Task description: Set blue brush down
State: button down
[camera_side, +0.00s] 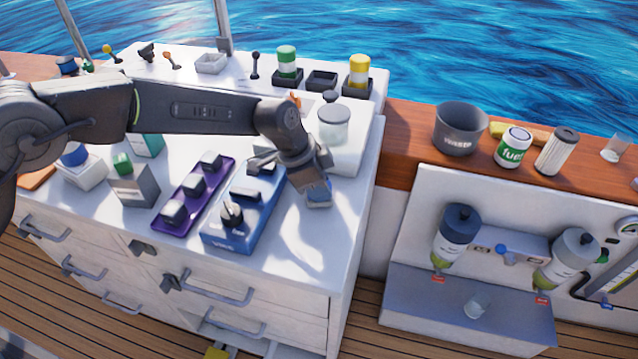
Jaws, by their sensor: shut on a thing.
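My gripper (316,182) points down over the right part of the white counter top (300,238), just right of the blue tray (222,238). It is shut on a small bluish thing, which I take for the blue brush (319,200). Most of the brush is hidden by the fingers. Its lower end is close to the counter, and I cannot tell whether it touches. The blue tray holds dark-handled tools.
A purple tray (176,226) with grey blocks lies left of the blue tray. A clear-sided jar (334,128) stands behind my gripper. Bare counter lies in front of my gripper, up to the right edge. Grey and white boxes stand at the left.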

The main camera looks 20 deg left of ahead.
jog(key=shift+f, duration=0.15)
jog(key=c, duration=0.9)
grip_release()
jog(key=v, duration=1.2)
